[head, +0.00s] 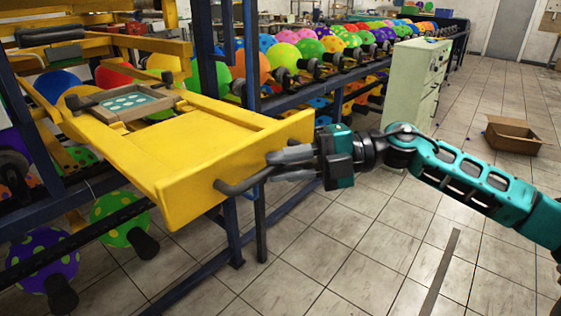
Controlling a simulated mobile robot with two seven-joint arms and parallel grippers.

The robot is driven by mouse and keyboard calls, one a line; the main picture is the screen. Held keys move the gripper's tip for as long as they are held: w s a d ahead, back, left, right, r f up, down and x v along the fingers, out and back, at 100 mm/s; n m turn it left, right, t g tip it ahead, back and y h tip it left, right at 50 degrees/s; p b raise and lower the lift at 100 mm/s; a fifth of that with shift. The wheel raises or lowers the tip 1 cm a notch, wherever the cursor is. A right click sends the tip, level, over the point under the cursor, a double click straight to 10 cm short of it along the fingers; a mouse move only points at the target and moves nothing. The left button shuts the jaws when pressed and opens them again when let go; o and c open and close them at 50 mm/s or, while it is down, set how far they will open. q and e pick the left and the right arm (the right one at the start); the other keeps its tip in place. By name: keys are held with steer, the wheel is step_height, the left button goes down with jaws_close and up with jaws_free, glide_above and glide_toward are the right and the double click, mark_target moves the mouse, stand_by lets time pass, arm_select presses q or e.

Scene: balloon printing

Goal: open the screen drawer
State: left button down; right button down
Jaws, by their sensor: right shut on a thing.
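The yellow screen drawer (206,143) sticks out from the blue metal rack toward the front right. A dark bar handle (232,187) is on its front face. My right gripper (279,165) comes in from the right and is shut on this handle. A framed screen with pale ovals (126,103) lies at the drawer's back left part. My left gripper is not in view.
The blue rack (236,228) holds several balloons on dark holders, some below the drawer. A pale green cabinet (417,85) stands behind my right arm. A cardboard box (513,136) is on the tiled floor at right. The floor in front is clear.

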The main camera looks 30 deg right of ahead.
steer(key=shift+s+d, duration=0.1)
steer(key=shift+s, duration=0.1)
steer(key=c, duration=1.1)
jaws_free()
steer(key=v, duration=1.3)
steer(key=shift+b, duration=0.3)
steer(key=shift+f, duration=0.1)
